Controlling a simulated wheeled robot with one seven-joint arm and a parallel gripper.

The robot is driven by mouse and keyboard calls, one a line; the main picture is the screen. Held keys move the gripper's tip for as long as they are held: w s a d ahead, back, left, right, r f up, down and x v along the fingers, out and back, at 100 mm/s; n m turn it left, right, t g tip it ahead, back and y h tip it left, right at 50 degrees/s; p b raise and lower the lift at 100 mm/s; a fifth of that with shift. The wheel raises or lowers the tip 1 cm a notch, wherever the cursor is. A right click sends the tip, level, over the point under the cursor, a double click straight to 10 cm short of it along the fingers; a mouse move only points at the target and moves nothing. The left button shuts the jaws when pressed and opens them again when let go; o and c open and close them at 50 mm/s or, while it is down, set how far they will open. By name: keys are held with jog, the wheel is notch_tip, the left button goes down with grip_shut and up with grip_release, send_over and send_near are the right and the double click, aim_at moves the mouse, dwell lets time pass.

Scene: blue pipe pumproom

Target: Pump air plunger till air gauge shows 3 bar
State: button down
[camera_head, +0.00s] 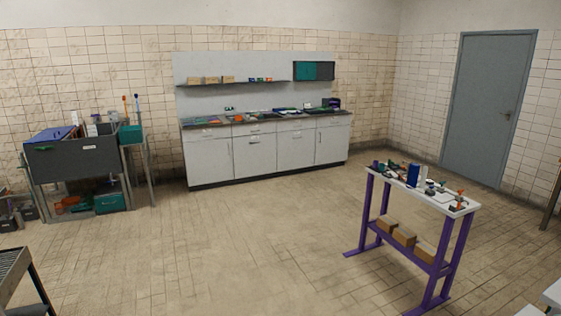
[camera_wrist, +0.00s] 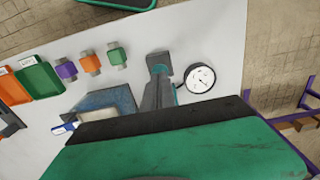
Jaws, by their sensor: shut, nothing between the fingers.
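In the wrist view, a round gauge (camera_wrist: 200,79) with a white dial, dark rim and dark needle is on a white tabletop. Its numbers are too small to read. My gripper (camera_wrist: 160,62) shows as dark grey fingers with a teal edge, just left of the gauge. The fingers are shut and empty. A large green and black shape fills the bottom of the view and hides what lies below it. A blue block-like thing (camera_wrist: 105,103) is partly covered by it. I cannot make out the air plunger for certain. My gripper does not show in the head view.
Orange (camera_wrist: 12,88) and green trays (camera_wrist: 40,80) and small purple (camera_wrist: 65,70), orange and green blocks lie left of the gauge. The head view shows a purple-legged table (camera_head: 455,203) with small items, a cabinet counter (camera_head: 265,150), and clear floor between.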

jog(key=shift+f+b, duration=1.2)
jog(key=shift+f, duration=0.75)
notch_tip(320, 180, up, 8)
jog(key=p, duration=0.5)
